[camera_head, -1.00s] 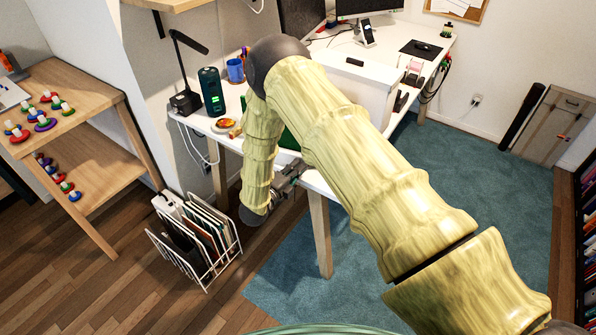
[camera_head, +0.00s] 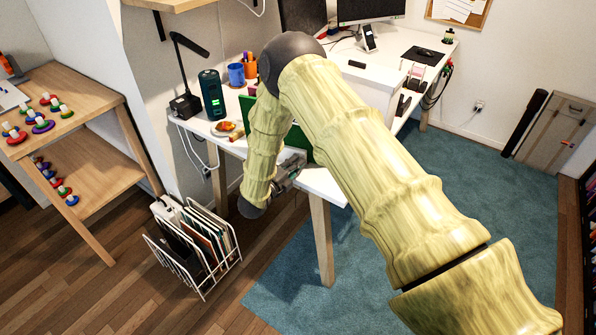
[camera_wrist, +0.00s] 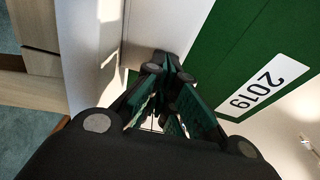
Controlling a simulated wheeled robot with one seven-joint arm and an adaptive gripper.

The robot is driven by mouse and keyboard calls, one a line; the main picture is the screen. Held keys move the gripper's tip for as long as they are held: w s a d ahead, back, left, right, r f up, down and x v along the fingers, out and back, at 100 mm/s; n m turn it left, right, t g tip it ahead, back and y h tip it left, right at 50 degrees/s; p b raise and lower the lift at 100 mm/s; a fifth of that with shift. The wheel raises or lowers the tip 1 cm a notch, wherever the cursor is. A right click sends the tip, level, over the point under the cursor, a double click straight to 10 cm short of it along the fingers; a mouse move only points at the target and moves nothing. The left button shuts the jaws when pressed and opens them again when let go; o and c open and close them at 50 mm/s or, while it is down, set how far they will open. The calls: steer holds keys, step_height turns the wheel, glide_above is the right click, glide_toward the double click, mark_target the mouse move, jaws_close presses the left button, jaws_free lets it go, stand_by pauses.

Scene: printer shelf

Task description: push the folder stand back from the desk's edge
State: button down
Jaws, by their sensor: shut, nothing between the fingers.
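A green folder stand (camera_head: 302,147) stands on the white desk close to its front edge, mostly hidden behind my arm in the head view. In the wrist view, its green face (camera_wrist: 222,50) bears a white label reading 2019. My gripper (camera_head: 298,160) is at the desk's front edge, beside the lower part of the green stand. In the wrist view, my gripper (camera_wrist: 167,65) is shut and empty, with its fingertips at the green face's lower edge. I cannot tell whether they touch it.
On the desk (camera_head: 326,188) are a dark green cylinder (camera_head: 212,95), a black lamp (camera_head: 187,103), a blue cup (camera_head: 236,74) and a plate of food (camera_head: 224,128). A white wire rack (camera_head: 206,290) with files stands on the floor below. A wooden shelf (camera_head: 95,165) is at left.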

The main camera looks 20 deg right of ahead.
steer(key=shift+w, duration=0.1)
stand_by(0.3)
steer(key=shift+s, duration=0.3)
steer(key=s+d+b+v, duration=0.1)
steer(key=s+b+v, duration=0.1)
steer(key=v, duration=1)
